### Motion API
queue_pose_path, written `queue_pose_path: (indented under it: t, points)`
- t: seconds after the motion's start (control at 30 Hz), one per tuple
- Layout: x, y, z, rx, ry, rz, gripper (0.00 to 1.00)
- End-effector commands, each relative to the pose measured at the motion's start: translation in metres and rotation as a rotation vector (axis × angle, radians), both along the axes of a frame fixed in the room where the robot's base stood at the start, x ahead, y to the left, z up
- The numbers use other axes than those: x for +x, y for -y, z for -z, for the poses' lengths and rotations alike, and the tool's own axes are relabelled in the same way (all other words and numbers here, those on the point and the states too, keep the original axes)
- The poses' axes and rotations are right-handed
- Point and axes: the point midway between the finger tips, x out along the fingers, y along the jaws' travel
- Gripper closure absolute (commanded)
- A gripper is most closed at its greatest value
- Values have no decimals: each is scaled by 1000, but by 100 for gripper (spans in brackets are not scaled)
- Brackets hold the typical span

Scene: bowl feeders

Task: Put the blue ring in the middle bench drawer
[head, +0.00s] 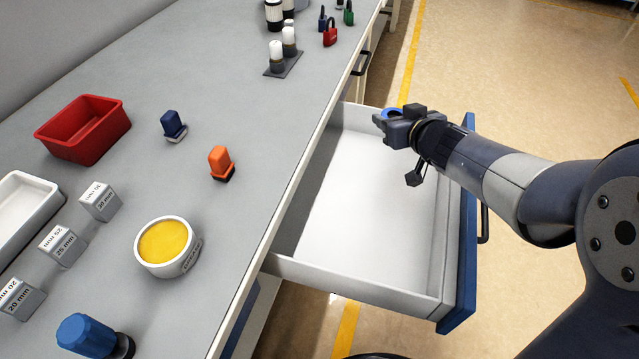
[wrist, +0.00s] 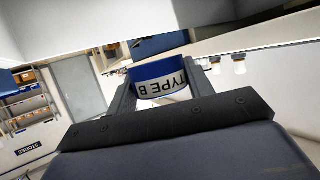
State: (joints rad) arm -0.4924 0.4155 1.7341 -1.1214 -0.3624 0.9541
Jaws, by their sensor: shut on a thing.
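The blue ring (wrist: 160,70) is between my gripper's fingers in the wrist view, with a white label reading "TYPE B". In the head view only a small blue part of the ring (head: 391,112) shows beside my gripper (head: 385,118). My gripper is shut on the ring, over the far end of an open bench drawer. The drawer (head: 375,220) has a blue front and a white inside, and its visible floor is empty. The head view does not show how high the ring is above the drawer floor.
The grey bench top (head: 270,130) runs along the left. It holds a red bin (head: 85,135), a yellow-filled bowl (head: 168,247), an orange stamp (head: 221,163), a blue stamp (head: 173,126) and marked grey blocks (head: 62,246). Open floor lies to the right.

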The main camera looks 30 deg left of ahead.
Motion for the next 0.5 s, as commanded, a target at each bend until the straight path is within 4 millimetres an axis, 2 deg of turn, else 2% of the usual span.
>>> queue_pose_path:
  t: [0.27, 0.5]
  points:
    - [-2, -5, 18, 0, 0, -8, 75]
    - [-2, -5, 56, 0, -2, -7, 75]
